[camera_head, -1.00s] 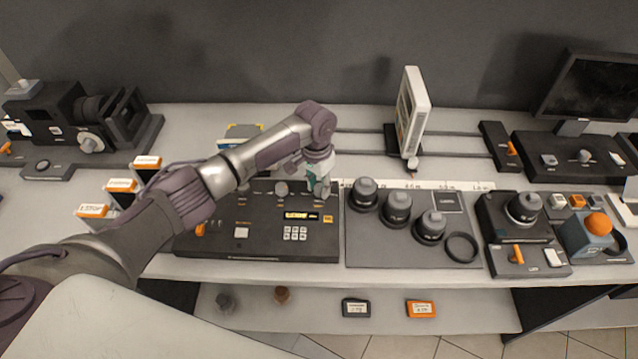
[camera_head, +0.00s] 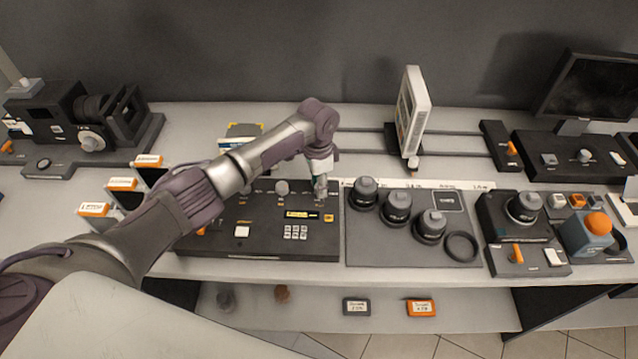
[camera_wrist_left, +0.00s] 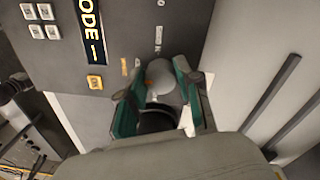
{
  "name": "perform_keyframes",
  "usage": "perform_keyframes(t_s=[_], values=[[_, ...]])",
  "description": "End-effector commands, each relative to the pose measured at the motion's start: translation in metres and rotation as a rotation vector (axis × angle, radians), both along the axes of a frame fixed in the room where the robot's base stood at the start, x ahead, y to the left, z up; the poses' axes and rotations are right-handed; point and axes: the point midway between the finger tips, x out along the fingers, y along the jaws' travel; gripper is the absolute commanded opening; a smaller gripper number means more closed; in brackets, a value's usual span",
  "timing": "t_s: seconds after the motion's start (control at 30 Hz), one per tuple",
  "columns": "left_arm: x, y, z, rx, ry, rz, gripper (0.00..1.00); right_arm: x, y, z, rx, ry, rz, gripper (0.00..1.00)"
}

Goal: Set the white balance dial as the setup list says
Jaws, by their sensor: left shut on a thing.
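A dark console (camera_head: 260,243) lies on the white bench, with several round knobs along its back part, a lit display (camera_head: 301,215) and a small keypad. My left gripper (camera_head: 321,186) points down at the console's back right corner. In the left wrist view its green fingers (camera_wrist_left: 160,92) stand on both sides of a round pale grey dial (camera_wrist_left: 160,76) and are shut on it. The fingers and wrist hide part of the dial, and its label is too small to read. The display (camera_wrist_left: 91,30) reads "ODE 1" in that view. My right gripper is not in view.
A white upright panel (camera_head: 414,112) with print on its face stands behind the bench's middle. A grey mat (camera_head: 398,248) with several dark lenses is right of the console. A dark monitor (camera_head: 592,88) is far right.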

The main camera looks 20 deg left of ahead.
Motion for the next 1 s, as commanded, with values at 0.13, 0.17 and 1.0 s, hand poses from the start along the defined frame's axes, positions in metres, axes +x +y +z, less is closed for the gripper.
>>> perform_keyframes(t_s=[0.13, 0.17, 1.0], values=[[0.001, -0.001, 0.001, -0.003, -0.005, -0.003, 0.0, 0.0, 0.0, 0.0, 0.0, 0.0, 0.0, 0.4], [0.001, -0.001, 0.001, -0.003, -0.005, -0.002, 0.0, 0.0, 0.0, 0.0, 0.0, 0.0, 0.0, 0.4], [0.002, 0.001, 0.024, -0.001, -0.005, 0.0, 0.59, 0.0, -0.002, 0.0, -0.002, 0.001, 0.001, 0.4]])
